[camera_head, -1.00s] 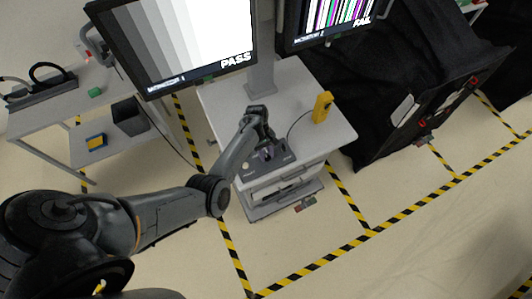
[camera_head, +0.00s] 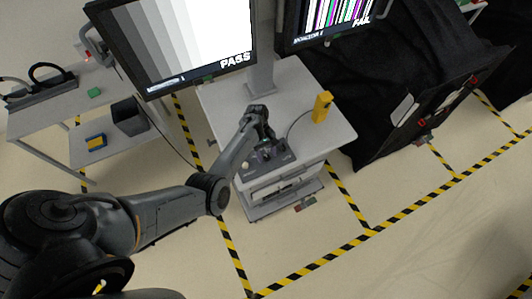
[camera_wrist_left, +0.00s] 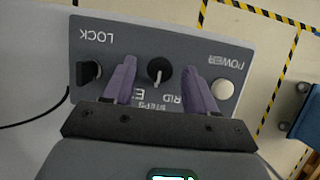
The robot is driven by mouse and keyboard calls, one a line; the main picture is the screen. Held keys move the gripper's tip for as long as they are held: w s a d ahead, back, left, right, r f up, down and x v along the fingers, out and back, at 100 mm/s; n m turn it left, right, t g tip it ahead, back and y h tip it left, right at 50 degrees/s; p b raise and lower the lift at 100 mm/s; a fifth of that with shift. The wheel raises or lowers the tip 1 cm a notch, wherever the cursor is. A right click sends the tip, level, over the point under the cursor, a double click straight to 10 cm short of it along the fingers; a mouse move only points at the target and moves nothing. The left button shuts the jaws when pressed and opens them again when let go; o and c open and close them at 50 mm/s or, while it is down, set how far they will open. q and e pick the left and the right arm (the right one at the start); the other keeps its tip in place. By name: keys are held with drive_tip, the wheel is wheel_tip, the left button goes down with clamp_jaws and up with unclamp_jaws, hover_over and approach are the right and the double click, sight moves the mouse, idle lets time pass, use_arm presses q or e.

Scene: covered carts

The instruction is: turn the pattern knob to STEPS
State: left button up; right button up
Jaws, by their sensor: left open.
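The grey control panel (camera_head: 279,158) lies on the cart top, and it fills much of the left wrist view (camera_wrist_left: 208,57). Its pattern knob (camera_wrist_left: 160,69) is round and black, with a white mark pointing down in the picture, towards the STEPS label (camera_wrist_left: 152,106). Parts of other labels are hidden by the fingers. My left gripper (camera_wrist_left: 161,82) is open, its two purple fingers on either side of the knob with gaps showing. In the head view the left gripper (camera_head: 264,141) is over the panel. My right gripper is not in view.
A black LOCK knob (camera_wrist_left: 89,72) and a white POWER button (camera_wrist_left: 222,89) flank the pattern knob. A yellow device (camera_head: 322,107) stands on the cart (camera_head: 331,140). Monitors showing PASS (camera_head: 180,40) and FAIL (camera_head: 330,20) rise behind. A black-covered cart (camera_head: 390,90) is at right.

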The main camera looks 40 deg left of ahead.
use_arm(q)
drive_tip(key=v, duration=1)
drive_tip(key=shift+a+r+b, duration=0.2)
drive_tip(key=shift+r+b, duration=0.15)
drive_tip(key=shift+b, duration=0.05)
